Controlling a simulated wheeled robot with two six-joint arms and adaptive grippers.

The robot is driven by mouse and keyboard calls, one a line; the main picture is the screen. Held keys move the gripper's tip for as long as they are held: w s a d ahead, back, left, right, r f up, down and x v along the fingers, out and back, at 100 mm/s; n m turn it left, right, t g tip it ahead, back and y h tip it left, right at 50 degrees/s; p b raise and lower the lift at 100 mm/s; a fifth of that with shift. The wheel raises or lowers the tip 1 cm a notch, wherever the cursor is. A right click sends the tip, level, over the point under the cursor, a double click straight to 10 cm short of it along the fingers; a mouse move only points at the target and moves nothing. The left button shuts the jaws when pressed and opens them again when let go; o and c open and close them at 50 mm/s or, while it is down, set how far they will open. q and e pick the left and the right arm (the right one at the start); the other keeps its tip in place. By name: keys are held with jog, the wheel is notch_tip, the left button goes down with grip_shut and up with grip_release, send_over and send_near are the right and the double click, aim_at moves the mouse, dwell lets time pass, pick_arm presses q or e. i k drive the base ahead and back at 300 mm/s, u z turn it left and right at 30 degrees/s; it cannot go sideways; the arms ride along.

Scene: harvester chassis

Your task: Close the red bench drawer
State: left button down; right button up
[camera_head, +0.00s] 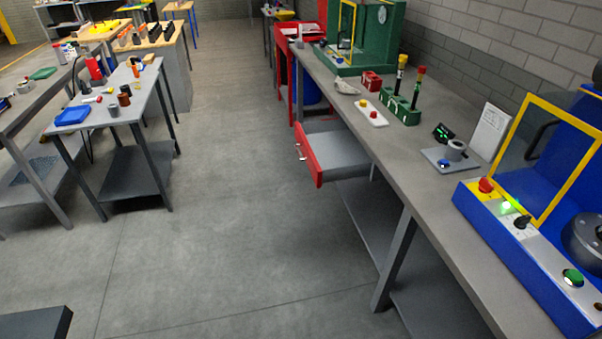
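The red-fronted bench drawer (309,158) sticks out to the left from under the long grey workbench on the right. It is pulled open, and its grey inside shows and looks empty. A small light handle (300,152) is on its red front. Neither of my grippers is in the head view, so I see nothing near or touching the drawer.
The grey workbench (415,190) runs along the right wall. It bears a blue machine (520,257), a green machine (365,50) and a green tool holder (400,109). Side tables (145,98) stand at left. The grey floor (220,200) between is clear.

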aim_at(330, 149)
jog(key=u, duration=0.4)
jog(key=i, duration=1.05)
jog(key=z, duration=0.55)
jog(key=i, duration=0.7)
jog(key=z, duration=0.5)
